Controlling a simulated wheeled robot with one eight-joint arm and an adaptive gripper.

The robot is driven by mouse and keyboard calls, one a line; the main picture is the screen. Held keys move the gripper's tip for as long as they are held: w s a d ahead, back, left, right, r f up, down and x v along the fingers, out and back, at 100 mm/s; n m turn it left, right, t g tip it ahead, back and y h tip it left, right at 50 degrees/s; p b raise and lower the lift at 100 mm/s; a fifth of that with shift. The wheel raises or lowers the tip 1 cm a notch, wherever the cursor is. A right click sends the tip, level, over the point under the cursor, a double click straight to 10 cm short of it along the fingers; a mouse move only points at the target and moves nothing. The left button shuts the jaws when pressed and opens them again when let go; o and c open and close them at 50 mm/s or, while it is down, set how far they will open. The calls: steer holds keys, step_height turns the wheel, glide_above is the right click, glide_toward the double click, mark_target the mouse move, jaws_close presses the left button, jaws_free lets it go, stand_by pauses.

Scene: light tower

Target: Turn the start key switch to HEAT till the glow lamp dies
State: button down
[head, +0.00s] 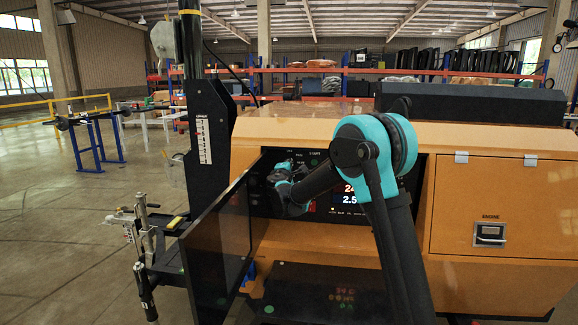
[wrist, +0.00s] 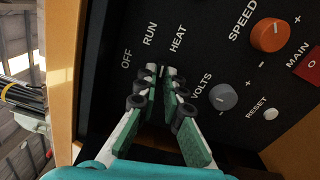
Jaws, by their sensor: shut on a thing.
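The start key switch (wrist: 161,71) is on the black control panel, below the printed labels OFF, RUN and HEAT in the wrist view. My gripper (wrist: 160,88) is shut on its key, with a green-padded finger on each side. A short pale mark on the key points up between RUN and HEAT; I cannot tell its exact setting. In the head view my gripper (head: 283,170) is at the panel's upper left, and the key is hidden.
In the wrist view, a grey VOLTS knob (wrist: 223,97) is close to the right finger. An orange SPEED knob (wrist: 270,34) and a RESET button (wrist: 270,114) are farther right. The open dark panel door (head: 219,248) stands left of my arm.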

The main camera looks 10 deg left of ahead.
steer(key=shift+f+m, duration=0.1)
steer(key=shift+m, duration=0.8)
steer(key=c, duration=1.6)
jaws_free()
steer(key=shift+c, duration=0.2)
steer(key=shift+s, duration=0.1)
steer(key=s, duration=1.2)
steer(key=shift+a, duration=0.2)
